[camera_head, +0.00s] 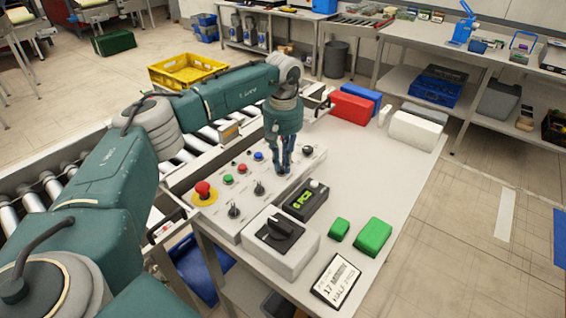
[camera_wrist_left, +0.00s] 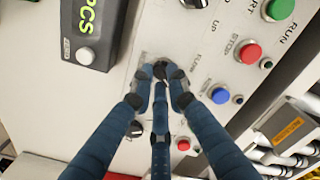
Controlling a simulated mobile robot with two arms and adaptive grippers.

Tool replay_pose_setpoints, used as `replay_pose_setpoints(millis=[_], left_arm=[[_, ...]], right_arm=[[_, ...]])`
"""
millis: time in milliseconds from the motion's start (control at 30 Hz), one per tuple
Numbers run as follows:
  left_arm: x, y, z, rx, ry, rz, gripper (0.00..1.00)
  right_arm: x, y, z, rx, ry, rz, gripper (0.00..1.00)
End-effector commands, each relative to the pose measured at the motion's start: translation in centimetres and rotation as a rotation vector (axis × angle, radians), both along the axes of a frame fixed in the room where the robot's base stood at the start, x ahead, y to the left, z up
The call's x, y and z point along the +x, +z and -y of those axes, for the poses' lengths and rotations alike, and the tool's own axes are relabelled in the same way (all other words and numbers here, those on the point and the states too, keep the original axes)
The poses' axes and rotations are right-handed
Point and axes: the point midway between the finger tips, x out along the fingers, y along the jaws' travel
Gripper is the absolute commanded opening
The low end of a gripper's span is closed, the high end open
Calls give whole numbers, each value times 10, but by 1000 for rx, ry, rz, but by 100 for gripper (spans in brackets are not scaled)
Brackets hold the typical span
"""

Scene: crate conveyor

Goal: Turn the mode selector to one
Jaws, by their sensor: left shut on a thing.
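The control panel (camera_head: 217,200) carries several small black knobs, coloured buttons and a red mushroom button (camera_head: 204,190). My left gripper (camera_head: 284,170) points down at the panel, its blue fingers closed around a small black knob (camera_wrist_left: 160,66). The knob is mostly hidden by the fingertips, and its pointer direction cannot be read. Another black knob (camera_head: 258,188) and one nearer the front (camera_head: 234,211) are free. A grey box with a large black rotary switch (camera_head: 279,233) stands in front. I cannot tell which label names the mode selector. My right gripper is not in view.
A dark counter display (camera_head: 305,200) stands right beside the gripper. Green blocks (camera_head: 373,237), a printed card (camera_head: 337,279) and red (camera_head: 351,107) and white (camera_head: 414,130) boxes rest on the table. A roller conveyor (camera_head: 205,140) with a yellow crate (camera_head: 188,70) runs behind. The table's middle right is clear.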

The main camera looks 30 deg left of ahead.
Motion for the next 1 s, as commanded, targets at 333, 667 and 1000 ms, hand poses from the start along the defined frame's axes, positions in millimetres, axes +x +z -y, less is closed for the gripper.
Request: replay_pose_setpoints(millis=[333, 667, 1000], left_arm=[[2, 3, 0, 0, -92, 7, 0], [2, 3, 0, -1, -100, 8, 0], [1, 2, 0, 0, -100, 4, 34]], right_arm=[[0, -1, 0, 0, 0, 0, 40], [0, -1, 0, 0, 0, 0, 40], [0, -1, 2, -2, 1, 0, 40]])
